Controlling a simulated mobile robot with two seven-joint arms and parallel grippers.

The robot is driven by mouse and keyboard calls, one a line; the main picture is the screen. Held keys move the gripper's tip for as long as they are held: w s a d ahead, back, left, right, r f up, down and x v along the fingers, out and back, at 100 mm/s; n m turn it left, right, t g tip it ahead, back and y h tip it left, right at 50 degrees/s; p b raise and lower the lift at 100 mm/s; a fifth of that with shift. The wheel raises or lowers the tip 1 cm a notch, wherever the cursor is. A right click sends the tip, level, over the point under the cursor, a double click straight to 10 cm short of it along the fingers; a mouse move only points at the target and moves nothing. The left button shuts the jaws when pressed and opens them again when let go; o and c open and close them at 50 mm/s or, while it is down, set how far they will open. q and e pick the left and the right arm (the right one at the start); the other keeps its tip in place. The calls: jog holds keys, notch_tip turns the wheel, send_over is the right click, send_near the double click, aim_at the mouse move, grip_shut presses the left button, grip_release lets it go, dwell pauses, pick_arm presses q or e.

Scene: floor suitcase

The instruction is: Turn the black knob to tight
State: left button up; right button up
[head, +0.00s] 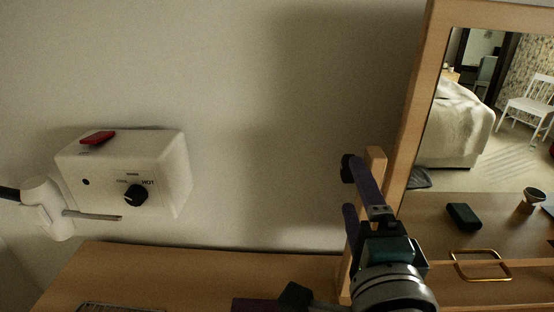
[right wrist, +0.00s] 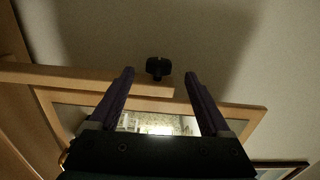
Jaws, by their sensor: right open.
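A black knob (head: 347,168) sits at the wooden post beside the tilted mirror in the head view. In the right wrist view the knob (right wrist: 158,67) shows just past the fingertips, roughly midway between them, against the wall. My right gripper (head: 355,185) is open with its purple fingers pointing up at the knob. In the right wrist view its fingers (right wrist: 160,75) are spread on either side, and nothing is held. I cannot tell whether a finger touches the knob. No knob marking is readable.
A white wall box (head: 170,178) with its own black dial (head: 136,195) and a red item (head: 97,138) on top is at left. The mirror frame (head: 408,120) stands close to my right gripper. The wooden top (head: 190,275) is mostly clear.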

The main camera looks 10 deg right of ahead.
aim_at(346, 164)
jog(key=shift+w+d+f+m, duration=0.15)
jog(key=shift+w+f+m, duration=0.05)
jog(key=shift+w+m, duration=0.1)
jog(key=b+x, duration=0.3)
jog(key=x, duration=0.5)
jog(key=shift+d, duration=0.15)
pick_arm(q)
notch_tip(346, 164, down, 4)
jog(key=shift+a+r, duration=0.1)
jog(key=shift+a, duration=0.05)
pick_arm(e)
jog(key=shift+w+d+r, duration=0.1)
jog(key=shift+w+d, duration=0.05)
jog(key=shift+w, duration=0.5)
